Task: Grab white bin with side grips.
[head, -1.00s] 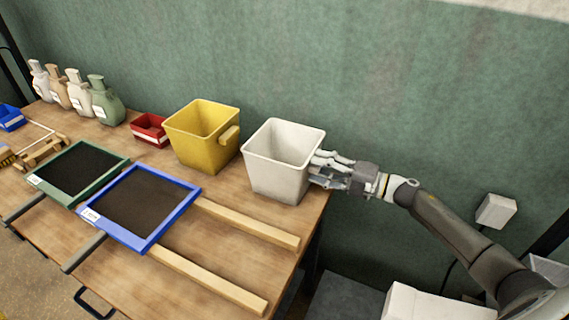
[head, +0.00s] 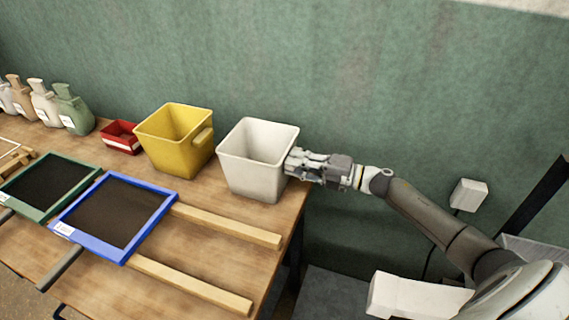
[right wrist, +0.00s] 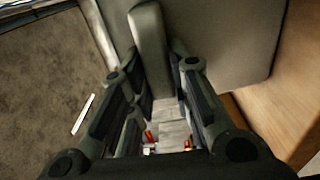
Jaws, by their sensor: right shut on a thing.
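The white bin (head: 254,165) stands upright and empty near the right end of the wooden table, and its pale wall fills the upper right of the right wrist view (right wrist: 230,45). My right gripper (head: 297,163) reaches in from the right at the bin's right side. In the right wrist view its fingers (right wrist: 160,100) are closed around a pale upright side grip (right wrist: 148,45) of the bin. The fingers hide this grip in the head view. My left gripper is not in view.
A yellow bin (head: 172,150) with a side grip stands just left of the white bin. A small red bin (head: 121,139) and several bottles (head: 72,108) are farther left. A blue-framed tray (head: 168,205), a green-framed tray (head: 92,172) and wooden rails (head: 225,226) lie in front.

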